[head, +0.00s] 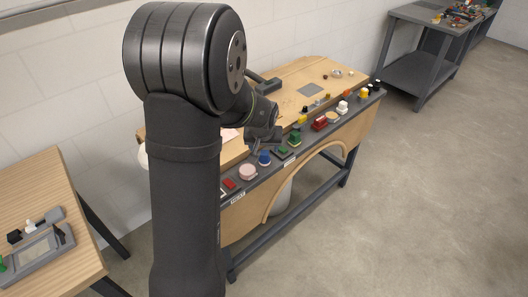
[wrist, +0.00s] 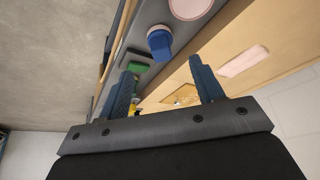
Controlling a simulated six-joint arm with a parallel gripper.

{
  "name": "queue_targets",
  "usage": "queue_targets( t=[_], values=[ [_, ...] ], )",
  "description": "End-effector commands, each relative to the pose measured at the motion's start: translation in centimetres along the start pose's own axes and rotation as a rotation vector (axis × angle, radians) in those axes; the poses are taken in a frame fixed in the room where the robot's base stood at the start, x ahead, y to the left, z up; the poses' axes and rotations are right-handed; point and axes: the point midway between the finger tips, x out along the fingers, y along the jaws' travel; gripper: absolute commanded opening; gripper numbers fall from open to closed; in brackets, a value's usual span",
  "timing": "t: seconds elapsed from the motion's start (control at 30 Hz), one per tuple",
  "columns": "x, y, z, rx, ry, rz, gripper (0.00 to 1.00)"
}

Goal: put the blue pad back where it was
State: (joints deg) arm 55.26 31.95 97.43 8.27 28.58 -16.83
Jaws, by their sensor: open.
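A small blue piece (head: 264,157) with a rounded top sits on the dark grey strip (head: 208,199) along the front of the wooden workbench. The same blue piece (wrist: 159,42) shows in the wrist view, just beyond the fingertips and apart from them. I cannot tell whether it is the blue pad. My gripper (wrist: 160,72) is open with nothing between its two blue-grey fingers. In the head view my gripper (head: 264,141) is low over the bench near the strip, just behind the blue piece, and its fingers are hard to make out.
A pink round piece (head: 247,172) stands left of the blue piece, and a green piece (head: 282,152) right of it. Several coloured pieces continue along the strip. A pale pink flat piece (wrist: 243,61) lies on the bench top. A grey square (head: 310,89) lies farther back on clear wood.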

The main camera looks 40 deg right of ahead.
Motion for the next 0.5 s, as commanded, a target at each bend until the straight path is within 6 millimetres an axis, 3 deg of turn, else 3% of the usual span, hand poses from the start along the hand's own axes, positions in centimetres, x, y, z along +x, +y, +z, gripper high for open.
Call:
queue_targets(
  t=[0.2,0.5],
  values=[
    [-2.1,0.0,0.0,0.001,0.0,0.0,0.61],
    [-2.5,0.0,0.1,0.0,-0.002,0.0,0.61]
  ],
)
